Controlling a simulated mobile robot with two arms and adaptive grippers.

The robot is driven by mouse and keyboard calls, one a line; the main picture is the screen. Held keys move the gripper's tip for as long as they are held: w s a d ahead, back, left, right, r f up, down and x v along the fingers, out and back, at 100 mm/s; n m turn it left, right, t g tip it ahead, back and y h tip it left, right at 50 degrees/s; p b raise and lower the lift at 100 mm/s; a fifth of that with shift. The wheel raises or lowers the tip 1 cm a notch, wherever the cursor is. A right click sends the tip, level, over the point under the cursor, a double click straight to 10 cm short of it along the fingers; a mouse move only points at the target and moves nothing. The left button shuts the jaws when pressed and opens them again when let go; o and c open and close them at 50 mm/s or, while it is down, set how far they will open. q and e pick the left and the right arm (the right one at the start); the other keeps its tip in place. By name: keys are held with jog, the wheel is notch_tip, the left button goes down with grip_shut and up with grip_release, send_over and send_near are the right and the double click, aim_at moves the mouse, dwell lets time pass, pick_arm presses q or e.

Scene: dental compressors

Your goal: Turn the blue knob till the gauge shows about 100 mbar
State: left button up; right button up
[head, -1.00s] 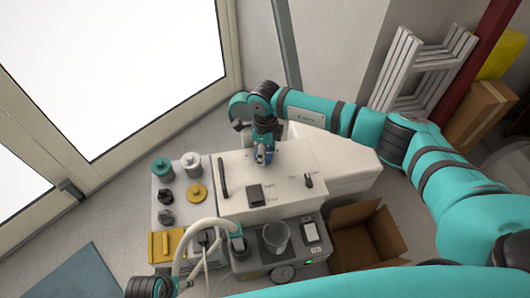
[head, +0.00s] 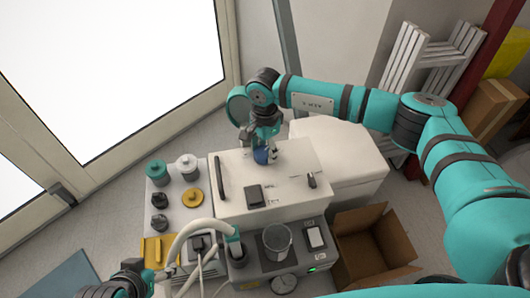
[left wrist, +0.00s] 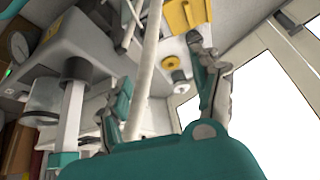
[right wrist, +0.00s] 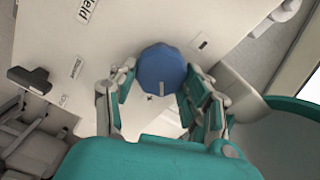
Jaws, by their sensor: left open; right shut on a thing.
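The blue knob (head: 262,157) sits on top of the white box, near its back edge. In the right wrist view the knob (right wrist: 160,66) is round and faceted, with a small pale mark. My right gripper (head: 266,143) is shut on it, fingers on either side. The round gauge (head: 284,284) is at the front of the grey unit; in the left wrist view the gauge (left wrist: 18,46) shows at the left edge. Its reading is too small to tell. My left gripper (head: 125,284) is at the lower left, open, with a pale hose (left wrist: 150,50) passing between its fingers in view.
The white box (head: 235,205) carries a dark handle. The grey unit (head: 255,272) holds a clear beaker (head: 276,242). A tray of knobs and a yellow disc (head: 191,198) is at left. An open cardboard box (head: 372,243) stands at right.

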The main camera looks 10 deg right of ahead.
jog(key=n+b, duration=0.2)
jog(key=n, duration=0.2)
jog(key=shift+w+n, duration=0.15)
jog(key=shift+n, duration=0.15)
pick_arm(q)
jog(key=w+d+r+t+h, duration=0.2)
jog(key=w+d+r+t, duration=0.2)
jog(key=w+r+t, duration=0.3)
jog(key=shift+w+r+t, duration=0.3)
jog(key=shift+w+r, duration=0.35)
jog(key=shift+w, duration=1)
pick_arm(e)
jog(key=shift+a+n, duration=0.1)
jog(key=shift+n, duration=0.3)
jog(key=o, duration=1.2)
jog(key=shift+c, duration=0.2)
pick_arm(q)
jog(key=shift+r, duration=0.1)
